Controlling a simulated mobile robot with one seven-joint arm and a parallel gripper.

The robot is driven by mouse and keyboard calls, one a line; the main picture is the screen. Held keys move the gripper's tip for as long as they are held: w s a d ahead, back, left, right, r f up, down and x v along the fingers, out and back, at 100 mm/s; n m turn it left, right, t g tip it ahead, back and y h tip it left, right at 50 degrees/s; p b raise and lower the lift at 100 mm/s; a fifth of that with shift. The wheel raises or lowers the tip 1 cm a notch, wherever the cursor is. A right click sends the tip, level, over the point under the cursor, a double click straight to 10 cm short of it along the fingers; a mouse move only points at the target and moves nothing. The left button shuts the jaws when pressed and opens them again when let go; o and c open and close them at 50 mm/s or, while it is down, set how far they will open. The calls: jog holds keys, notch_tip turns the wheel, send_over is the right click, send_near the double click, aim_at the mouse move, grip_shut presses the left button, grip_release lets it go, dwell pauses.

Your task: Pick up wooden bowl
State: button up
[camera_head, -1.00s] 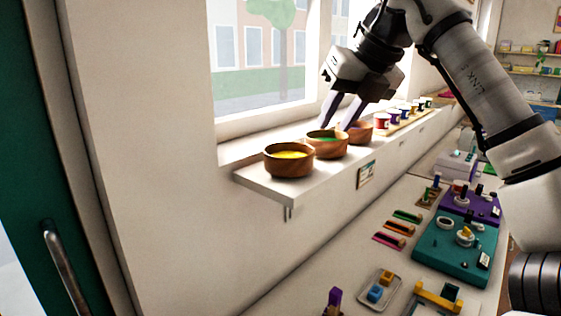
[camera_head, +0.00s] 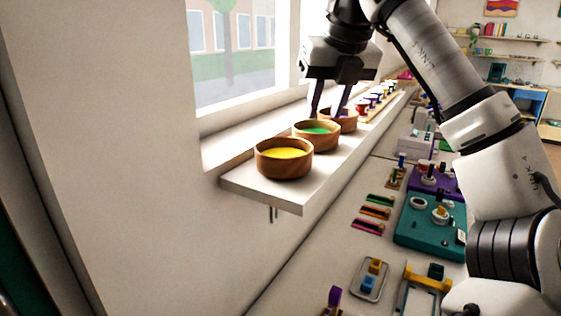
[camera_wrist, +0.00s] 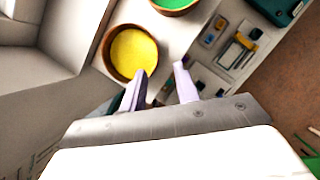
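Several round wooden bowls stand in a row on the white window ledge in the head view. The nearest bowl (camera_head: 284,170) has yellow contents and the middle bowl (camera_head: 322,143) has green contents. A third bowl (camera_head: 350,122) stands behind, partly hidden by my fingers; its contents cannot be made out. My gripper (camera_head: 325,109) is open and empty, with its fingers pointing down around the far side of the middle bowl. In the wrist view, my open fingertips (camera_wrist: 160,72) appear beside the yellow bowl (camera_wrist: 106,53), and the green bowl (camera_wrist: 176,11) is cut off at the top.
The ledge (camera_head: 250,184) has a free front edge and runs back along the window. A row of small cups (camera_head: 375,98) stands beyond the bowls. Below right, a table holds a teal board (camera_head: 425,236), a purple board (camera_head: 447,183) and a small tray (camera_head: 361,289).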

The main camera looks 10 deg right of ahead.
aim_at(311, 145)
jog(key=x, duration=0.5)
jog(key=shift+p, duration=0.3)
jog(key=shift+a+p+x, duration=0.15)
jog(key=shift+p+x, duration=0.45)
jog(key=shift+x, duration=0.7)
jog(key=shift+a+p+x, duration=0.15)
jog(key=shift+p+x, duration=0.45)
jog(key=shift+x, duration=0.75)
grip_shut()
